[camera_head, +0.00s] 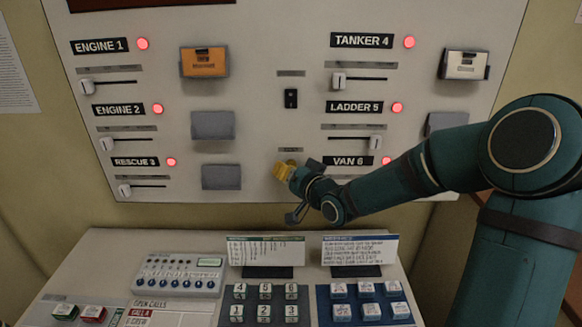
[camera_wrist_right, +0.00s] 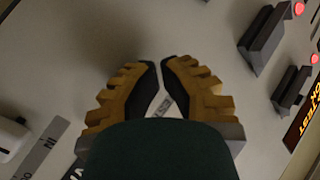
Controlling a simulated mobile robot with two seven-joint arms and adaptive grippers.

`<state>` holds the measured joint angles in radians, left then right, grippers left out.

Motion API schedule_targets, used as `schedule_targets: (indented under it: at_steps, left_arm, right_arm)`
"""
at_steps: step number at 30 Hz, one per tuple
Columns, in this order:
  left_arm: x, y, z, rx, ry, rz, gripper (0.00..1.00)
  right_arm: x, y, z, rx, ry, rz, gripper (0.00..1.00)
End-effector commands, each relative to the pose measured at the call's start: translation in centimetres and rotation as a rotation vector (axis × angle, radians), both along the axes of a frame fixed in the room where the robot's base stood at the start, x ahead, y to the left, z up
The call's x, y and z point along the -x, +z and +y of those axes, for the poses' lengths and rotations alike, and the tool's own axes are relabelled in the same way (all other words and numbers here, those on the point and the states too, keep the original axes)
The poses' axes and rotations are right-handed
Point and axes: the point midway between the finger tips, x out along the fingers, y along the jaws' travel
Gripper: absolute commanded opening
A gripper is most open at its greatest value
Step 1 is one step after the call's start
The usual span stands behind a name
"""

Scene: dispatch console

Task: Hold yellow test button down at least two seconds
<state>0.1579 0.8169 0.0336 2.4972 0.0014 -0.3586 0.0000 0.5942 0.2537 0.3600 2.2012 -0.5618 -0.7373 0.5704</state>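My right gripper (camera_head: 284,171) is at the upright panel (camera_head: 262,125), low in its middle, just below a small label (camera_head: 291,149). Its yellow-brown fingers also show in the right wrist view (camera_wrist_right: 160,66), with their dark tips drawn together and only a narrow gap at the end. Nothing shows held between them. I cannot make out the yellow test button as separate from the yellow fingers; it may be hidden by the gripper, and contact cannot be told. A small label (camera_wrist_right: 166,105) shows between the fingers. My left gripper is in neither view.
A black switch (camera_head: 291,98) sits above the gripper. Sliders, red lamps and card holders flank it, including an orange card (camera_head: 204,62) and a white card (camera_head: 465,65). Below are a desk with keypads (camera_head: 264,303) and two standing cards (camera_head: 359,250).

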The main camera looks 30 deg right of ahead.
Motion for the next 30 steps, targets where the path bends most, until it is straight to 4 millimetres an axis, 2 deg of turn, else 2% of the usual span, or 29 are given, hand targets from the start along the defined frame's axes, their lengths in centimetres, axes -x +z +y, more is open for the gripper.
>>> schedule_targets:
  at_steps: [7,18,30]
  left_arm:
    - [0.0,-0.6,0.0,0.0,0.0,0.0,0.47]
    - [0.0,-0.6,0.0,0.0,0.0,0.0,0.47]
    - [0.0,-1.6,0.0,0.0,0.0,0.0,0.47]
  right_arm:
    - [1.0,-0.1,0.5,0.0,0.0,0.0,0.0]
    - [1.3,-0.1,0.6,0.0,0.0,0.0,0.0]
    - [4.4,-0.1,2.1,0.001,0.0,0.0,0.0]
